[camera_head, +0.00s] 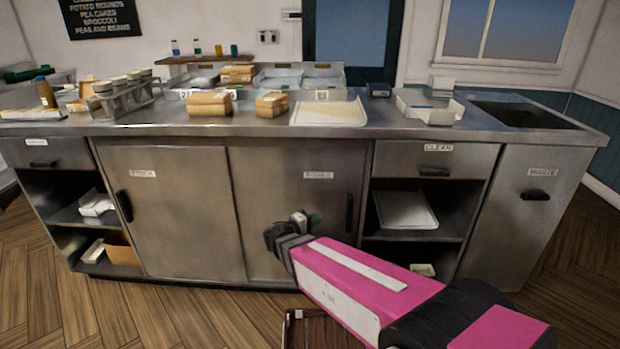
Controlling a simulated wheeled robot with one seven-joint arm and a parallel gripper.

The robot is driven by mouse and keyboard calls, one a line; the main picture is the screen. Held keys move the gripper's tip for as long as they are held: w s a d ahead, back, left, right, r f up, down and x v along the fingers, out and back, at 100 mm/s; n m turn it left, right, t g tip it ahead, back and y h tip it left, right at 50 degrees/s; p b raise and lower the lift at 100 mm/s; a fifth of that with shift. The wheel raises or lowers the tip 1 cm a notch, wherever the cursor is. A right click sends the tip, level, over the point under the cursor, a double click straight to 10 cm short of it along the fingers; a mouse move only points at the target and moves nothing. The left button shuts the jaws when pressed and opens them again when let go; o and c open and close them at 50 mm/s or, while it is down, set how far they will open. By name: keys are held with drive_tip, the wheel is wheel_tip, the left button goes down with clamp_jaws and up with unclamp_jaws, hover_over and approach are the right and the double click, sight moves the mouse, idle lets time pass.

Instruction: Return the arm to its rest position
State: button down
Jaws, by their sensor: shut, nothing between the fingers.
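My pink and black arm reaches in from the lower right. My gripper (301,219) is at its far end, in front of the lower part of the right sliding cupboard door. It is small in view and partly hidden by my own wrist. It is shut, with nothing seen in it. It is below the level of the worktop, and I cannot tell how far it is from the door.
The CLEAN drawer (435,160) and WASTE front (540,205) are at the right. Wooden floor shows at left.

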drive_tip(key=s+d+f+m+g+y, duration=0.3)
drive_tip(key=s+d+m+g+y, duration=0.1)
drive_tip(key=d+g+y, duration=0.1)
drive_tip(key=s+d+f+m+g+y, duration=0.3)
drive_tip(key=s+d+g+y, duration=0.1)
drive_tip(key=d+y, duration=0.4)
drive_tip(key=shift+s+d+m+g+y, duration=0.3)
drive_tip(key=shift+d+m+g, duration=0.15)
drive_tip(key=shift+g, duration=0.45)
idle(1.1)
